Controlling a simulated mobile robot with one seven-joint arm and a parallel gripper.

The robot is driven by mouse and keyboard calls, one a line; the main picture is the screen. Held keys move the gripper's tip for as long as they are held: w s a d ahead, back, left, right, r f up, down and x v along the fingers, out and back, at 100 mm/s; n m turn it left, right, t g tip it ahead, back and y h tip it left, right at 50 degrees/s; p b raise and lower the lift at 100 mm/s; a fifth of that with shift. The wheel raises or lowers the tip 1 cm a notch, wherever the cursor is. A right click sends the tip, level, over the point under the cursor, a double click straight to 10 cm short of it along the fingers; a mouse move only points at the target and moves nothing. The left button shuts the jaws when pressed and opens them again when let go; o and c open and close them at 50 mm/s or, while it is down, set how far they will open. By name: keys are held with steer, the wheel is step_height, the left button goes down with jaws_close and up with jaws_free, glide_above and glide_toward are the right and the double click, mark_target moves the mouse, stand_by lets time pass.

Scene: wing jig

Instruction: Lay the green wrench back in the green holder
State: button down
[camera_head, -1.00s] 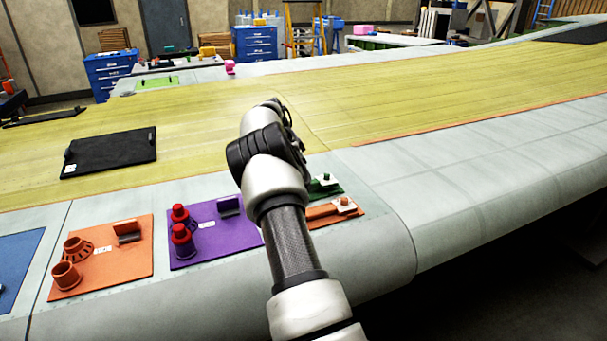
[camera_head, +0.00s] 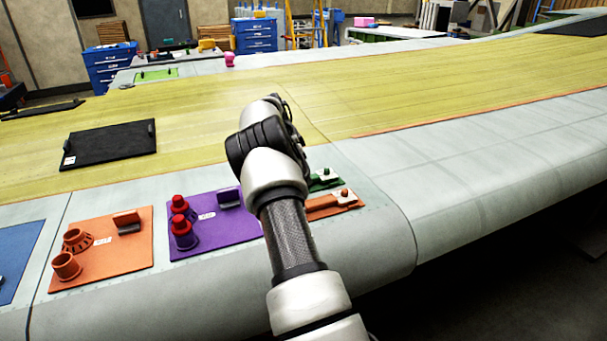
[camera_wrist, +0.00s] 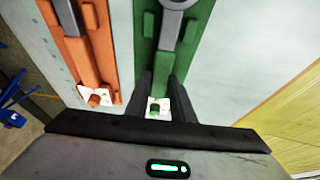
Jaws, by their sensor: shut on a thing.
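The green holder (camera_wrist: 195,42) is a long narrow green base in the wrist view. A corner of it also shows in the head view (camera_head: 330,183), right of my arm. The green wrench (camera_wrist: 166,62) lies along the holder, with a grey metal part at the top of the picture. My gripper (camera_wrist: 164,82) is over the holder, its two dark fingers shut on the wrench's green part. I cannot tell whether the wrench is fully seated. The head view hides the wrench and my fingers behind my arm.
An orange holder (camera_wrist: 75,52) with a grey tool lies close to the left of the green one. A purple board (camera_head: 215,235) with red-topped pieces and an orange board (camera_head: 130,255) lie further left. The wing edge drops off to the front and right.

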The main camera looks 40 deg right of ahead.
steer(key=c, duration=1.5)
jaws_free()
steer(key=shift+o, duration=0.2)
steer(key=shift+f, duration=0.1)
steer(key=v, duration=1.7)
steer(key=shift+r+p, duration=0.2)
steer(key=shift+p, duration=0.15)
steer(key=shift+w, duration=0.1)
